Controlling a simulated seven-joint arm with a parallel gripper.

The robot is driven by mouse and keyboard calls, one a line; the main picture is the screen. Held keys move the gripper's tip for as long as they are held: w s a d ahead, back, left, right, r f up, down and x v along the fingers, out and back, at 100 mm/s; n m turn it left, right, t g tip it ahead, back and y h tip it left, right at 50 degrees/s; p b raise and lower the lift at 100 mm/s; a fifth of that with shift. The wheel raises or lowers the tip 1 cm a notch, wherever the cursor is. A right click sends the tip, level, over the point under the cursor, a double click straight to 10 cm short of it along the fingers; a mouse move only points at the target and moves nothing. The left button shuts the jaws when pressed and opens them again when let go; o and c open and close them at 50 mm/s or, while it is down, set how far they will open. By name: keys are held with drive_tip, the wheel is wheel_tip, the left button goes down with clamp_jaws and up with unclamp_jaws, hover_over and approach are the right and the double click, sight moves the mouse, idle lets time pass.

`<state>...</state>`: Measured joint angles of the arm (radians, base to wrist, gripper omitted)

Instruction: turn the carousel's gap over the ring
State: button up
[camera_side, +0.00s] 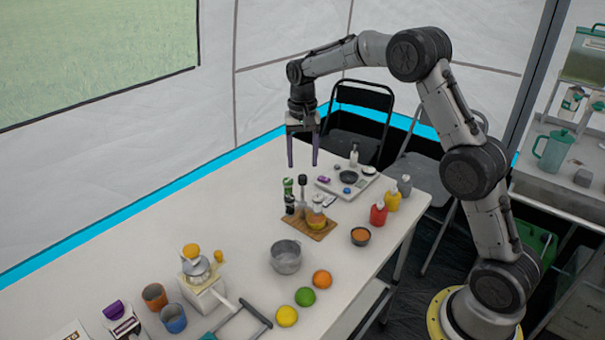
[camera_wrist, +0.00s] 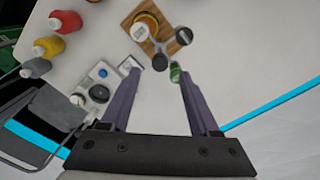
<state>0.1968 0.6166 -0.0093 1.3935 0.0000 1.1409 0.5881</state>
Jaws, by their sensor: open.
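A pale board (camera_side: 330,190) lies near the far right end of the table. It carries a dark round disc (camera_side: 348,177), perhaps the carousel, with small blue and purple pieces around it. In the wrist view the dark disc (camera_wrist: 98,94) is left of my fingers, with a blue piece (camera_wrist: 102,73) near it. I cannot make out the gap or the ring at this size. My gripper (camera_side: 302,164) hangs above the table, left of the board and apart from it, fingers pointing down. In the wrist view my gripper (camera_wrist: 156,72) is open and empty.
A wooden board (camera_side: 318,234) with several bottles and jars stands below and nearer the camera. Red (camera_side: 378,213) and yellow (camera_side: 392,199) bottles line the right edge. A metal pot (camera_side: 286,257), fruit and cups are at the front. The table's left middle is clear.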

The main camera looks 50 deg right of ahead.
sight(302, 176)
drive_tip(key=shift+f, duration=2.55)
clamp_jaws()
